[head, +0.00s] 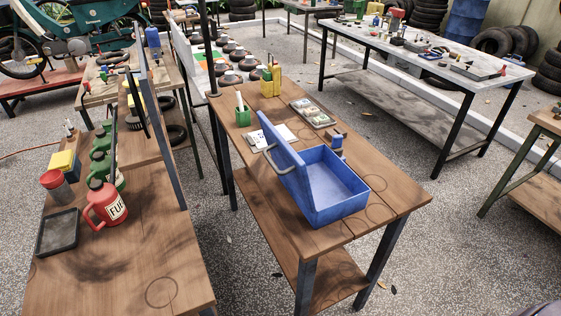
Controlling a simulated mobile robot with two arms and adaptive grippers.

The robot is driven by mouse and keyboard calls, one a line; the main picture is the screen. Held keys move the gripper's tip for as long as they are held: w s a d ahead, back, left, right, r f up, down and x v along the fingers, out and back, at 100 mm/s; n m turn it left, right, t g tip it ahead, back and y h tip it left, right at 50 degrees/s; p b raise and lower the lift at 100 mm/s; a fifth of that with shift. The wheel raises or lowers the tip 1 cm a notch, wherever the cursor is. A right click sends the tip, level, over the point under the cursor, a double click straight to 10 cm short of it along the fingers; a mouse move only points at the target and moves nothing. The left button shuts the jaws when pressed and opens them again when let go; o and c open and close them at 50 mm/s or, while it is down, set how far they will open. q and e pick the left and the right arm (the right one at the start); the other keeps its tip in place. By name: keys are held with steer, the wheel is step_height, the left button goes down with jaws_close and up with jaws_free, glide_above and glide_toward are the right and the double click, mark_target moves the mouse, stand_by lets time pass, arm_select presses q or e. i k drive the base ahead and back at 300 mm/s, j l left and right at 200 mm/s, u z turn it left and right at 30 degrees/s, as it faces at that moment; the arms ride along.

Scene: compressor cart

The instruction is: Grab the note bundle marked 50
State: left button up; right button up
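A dark tray (301,103) lies near the back right edge of the middle wooden table. Note bundles (314,113) appear to lie in it, greenish and pale. Their markings are too small to read, so I cannot tell which one is marked 50. Neither of my grippers shows in the head view.
An open blue metal box (335,182) with a raised lid stands in front of the tray. A yellow holder (271,84) and a green cup (242,116) stand to the tray's left. The table's front right corner (405,195) is clear.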

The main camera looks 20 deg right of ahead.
mark_target(304, 103)
steer(key=l, duration=0.5)
steer(key=l+u, duration=0.15)
steer(key=l, duration=0.7)
steer(key=l+u, duration=0.15)
steer(key=l, duration=0.75)
steer(key=l+u, duration=0.15)
steer(key=l, duration=0.7)
steer(key=i+l, duration=0.15)
steer(key=l, duration=0.25)
steer(key=i+l+u, duration=0.15)
steer(key=l, duration=0.25)
steer(key=i+l, duration=0.2)
steer(key=l, duration=0.2)
